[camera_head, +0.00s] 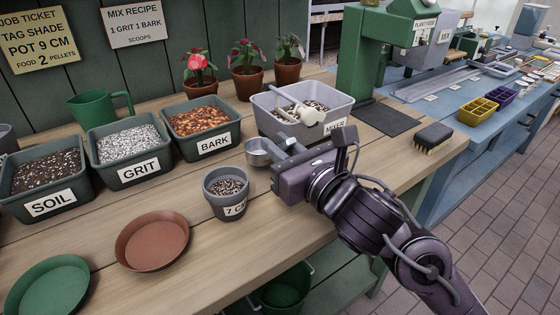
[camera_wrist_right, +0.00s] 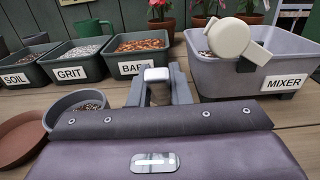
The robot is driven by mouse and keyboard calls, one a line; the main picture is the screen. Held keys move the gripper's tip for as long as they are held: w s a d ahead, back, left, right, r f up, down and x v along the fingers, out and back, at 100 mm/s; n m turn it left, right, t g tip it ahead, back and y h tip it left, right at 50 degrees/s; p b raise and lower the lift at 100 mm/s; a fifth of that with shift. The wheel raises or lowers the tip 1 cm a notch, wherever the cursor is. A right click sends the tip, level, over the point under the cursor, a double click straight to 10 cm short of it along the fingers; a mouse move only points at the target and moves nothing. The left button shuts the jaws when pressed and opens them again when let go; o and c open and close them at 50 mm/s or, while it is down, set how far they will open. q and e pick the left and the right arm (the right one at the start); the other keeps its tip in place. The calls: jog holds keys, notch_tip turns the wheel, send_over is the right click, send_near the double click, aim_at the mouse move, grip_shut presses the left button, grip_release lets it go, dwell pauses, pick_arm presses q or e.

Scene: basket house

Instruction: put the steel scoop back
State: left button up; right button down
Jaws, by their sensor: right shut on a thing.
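The steel scoop (camera_head: 257,152) shows as a small round metal cup at the tip of my right gripper (camera_head: 282,148). My right gripper is shut on the scoop; the jaws cover part of its handle. The scoop is in front of the mixer tub (camera_head: 266,124) and behind the grey 7 cm pot (camera_head: 224,203); I cannot tell whether it touches the bench. My left gripper is out of view.
The soil (camera_head: 84,195), grit (camera_head: 95,155) and bark (camera_head: 172,150) bins stand in a row. Terracotta (camera_head: 150,260) and green (camera_head: 50,295) saucers lie in front. A brush (camera_head: 434,138) lies at the bench's right end.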

notch_tip(320, 180, down, 2)
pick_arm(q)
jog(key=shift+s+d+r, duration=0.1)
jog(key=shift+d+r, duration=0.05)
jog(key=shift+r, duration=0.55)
pick_arm(e)
jog(key=shift+f, duration=0.2)
jog(key=shift+f+b, duration=0.2)
jog(key=shift+b, duration=0.2)
jog(key=c, duration=1.3)
grip_release()
jog(key=shift+r, duration=0.1)
jog(key=shift+c, duration=0.2)
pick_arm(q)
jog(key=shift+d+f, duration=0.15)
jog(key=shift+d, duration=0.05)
